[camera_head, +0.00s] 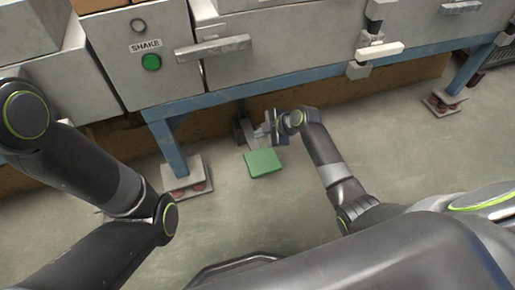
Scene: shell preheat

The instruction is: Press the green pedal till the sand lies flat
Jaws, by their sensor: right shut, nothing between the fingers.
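The green pedal (263,162) is a flat plate low at the floor, below the blue frame of the machine. My right gripper (260,132) is shut and empty, just behind the pedal's far edge in the picture. I cannot tell whether it touches the pedal or its dark bracket (242,130). My left arm comes in from the left, but its gripper is out of view. No sand shows in this view.
A grey panel (115,75) labelled SHAKE carries a round green button (151,62). A blue leg (169,148) stands on a padded foot (187,178) left of the pedal. Grey drawers with handles (213,46) are above. The floor (240,220) in front is clear.

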